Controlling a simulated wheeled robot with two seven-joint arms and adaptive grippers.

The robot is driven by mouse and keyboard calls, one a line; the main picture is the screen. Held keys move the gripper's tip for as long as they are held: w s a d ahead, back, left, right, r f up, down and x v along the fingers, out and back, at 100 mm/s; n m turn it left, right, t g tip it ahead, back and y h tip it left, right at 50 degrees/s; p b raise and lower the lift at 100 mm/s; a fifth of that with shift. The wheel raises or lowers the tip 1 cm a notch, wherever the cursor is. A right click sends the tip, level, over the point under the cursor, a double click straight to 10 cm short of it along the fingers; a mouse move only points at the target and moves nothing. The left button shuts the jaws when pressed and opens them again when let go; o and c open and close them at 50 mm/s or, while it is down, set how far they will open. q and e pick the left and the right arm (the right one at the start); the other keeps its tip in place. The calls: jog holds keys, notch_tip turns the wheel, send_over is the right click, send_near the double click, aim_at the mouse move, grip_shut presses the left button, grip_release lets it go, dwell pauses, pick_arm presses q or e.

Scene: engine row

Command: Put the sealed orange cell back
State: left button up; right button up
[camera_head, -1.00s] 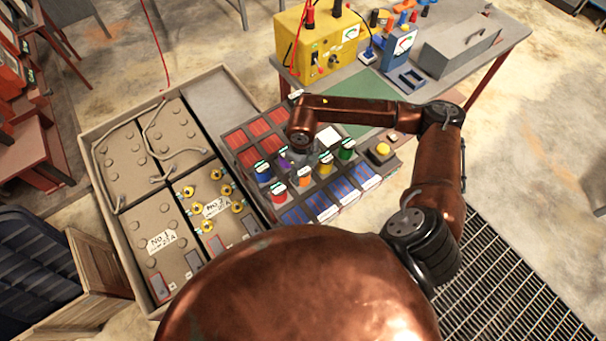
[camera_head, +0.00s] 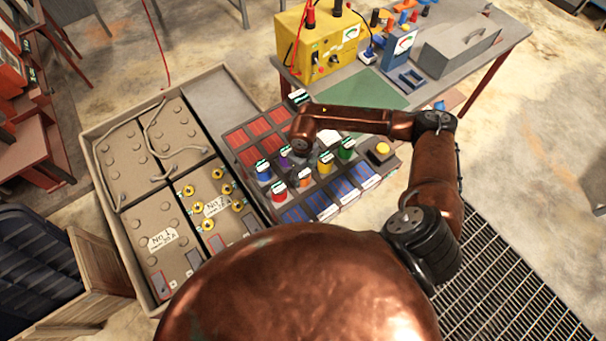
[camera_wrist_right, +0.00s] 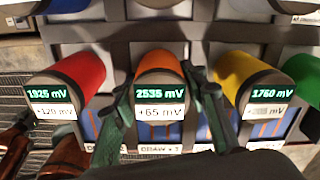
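The orange cell (camera_wrist_right: 155,66) stands in the row between the red cell (camera_wrist_right: 84,70) and the yellow cell (camera_wrist_right: 235,70) in the right wrist view. Its display reads 2535 mV, with +65 mV below. My right gripper (camera_wrist_right: 158,85) has one finger on each side of the orange cell, close to it; I cannot tell whether both fingers touch it. Its end is at about the height of its neighbours; its base is hidden. In the head view the orange cell (camera_head: 305,180) shows in the rack (camera_head: 262,195) beneath my right arm. My left gripper is not in view.
Blue (camera_head: 263,171), purple (camera_head: 285,161) and green (camera_head: 346,149) cells stand close by in the rack. A yellow button (camera_head: 382,149) is at its right. A tray of batteries (camera_head: 150,160) lies left. A yellow meter box (camera_head: 318,45) stands on the table behind.

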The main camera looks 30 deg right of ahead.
jog(key=o, duration=0.4)
jog(key=shift+r, duration=0.1)
jog(key=shift+r, duration=0.2)
notch_tip(320, 180, up, 12)
jog(key=shift+f+b, duration=0.1)
jog(key=shift+b, duration=0.5)
jog(key=shift+d, duration=0.1)
